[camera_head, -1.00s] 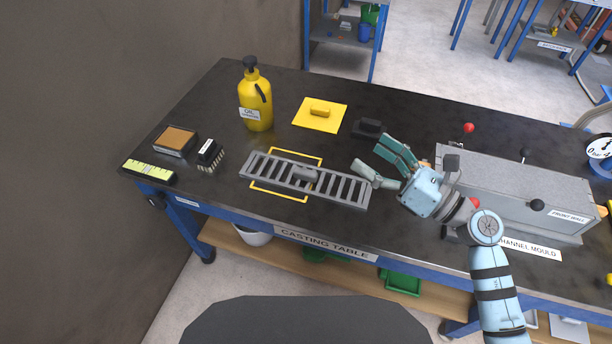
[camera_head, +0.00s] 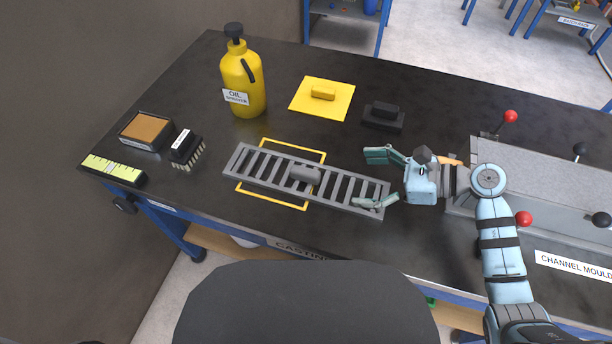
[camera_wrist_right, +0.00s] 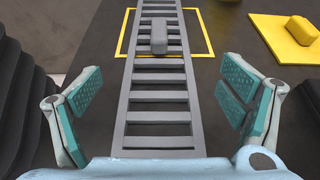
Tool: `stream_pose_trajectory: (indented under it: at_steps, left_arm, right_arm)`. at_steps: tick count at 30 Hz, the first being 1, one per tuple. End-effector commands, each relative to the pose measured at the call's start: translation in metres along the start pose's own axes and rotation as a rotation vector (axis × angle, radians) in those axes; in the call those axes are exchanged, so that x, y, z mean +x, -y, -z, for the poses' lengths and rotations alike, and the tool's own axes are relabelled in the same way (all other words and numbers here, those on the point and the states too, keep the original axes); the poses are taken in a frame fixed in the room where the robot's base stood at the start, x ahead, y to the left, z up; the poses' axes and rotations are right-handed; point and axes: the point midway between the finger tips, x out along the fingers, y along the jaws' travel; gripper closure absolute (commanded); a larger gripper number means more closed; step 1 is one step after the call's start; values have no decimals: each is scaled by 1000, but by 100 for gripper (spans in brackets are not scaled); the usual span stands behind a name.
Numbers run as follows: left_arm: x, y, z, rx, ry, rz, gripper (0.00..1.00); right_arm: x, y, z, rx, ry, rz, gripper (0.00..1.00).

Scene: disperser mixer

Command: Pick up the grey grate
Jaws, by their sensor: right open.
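The grey grate (camera_head: 264,171) lies flat on the dark casting table, across a yellow outlined square. A grey block-like handle (camera_head: 305,174) stands up at its middle. My right gripper (camera_head: 373,179) is open at the grate's right end, with one finger on the far side and one over the near edge. In the right wrist view the grate (camera_wrist_right: 158,116) runs between the two open fingers (camera_wrist_right: 158,101), and its handle (camera_wrist_right: 159,36) is farther ahead. Neither finger touches the handle. My left gripper is not in view.
A yellow oil bottle (camera_head: 243,83), a yellow pad with a block (camera_head: 337,106) and a black block (camera_head: 383,118) stand behind the grate. A brush (camera_head: 186,149), a brown-topped box (camera_head: 147,131) and a yellow level (camera_head: 113,169) lie left. The channel mould (camera_head: 560,185) is at right.

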Motion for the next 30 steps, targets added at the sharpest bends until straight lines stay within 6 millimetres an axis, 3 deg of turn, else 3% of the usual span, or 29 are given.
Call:
stream_pose_trajectory:
  at_steps: [9,14,19,27,30]
  left_arm:
    - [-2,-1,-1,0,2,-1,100]
    - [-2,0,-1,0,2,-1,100]
    - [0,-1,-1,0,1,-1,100]
    - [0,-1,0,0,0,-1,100]
    - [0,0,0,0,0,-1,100]
  right_arm:
    - [77,-1,-5,2,6,-4,10]
    - [97,-1,-6,1,4,-3,10]
    - [129,-1,-10,3,5,-3,10]
    - [139,-1,-10,0,2,0,10]
    - [139,-1,-10,0,3,0,23]
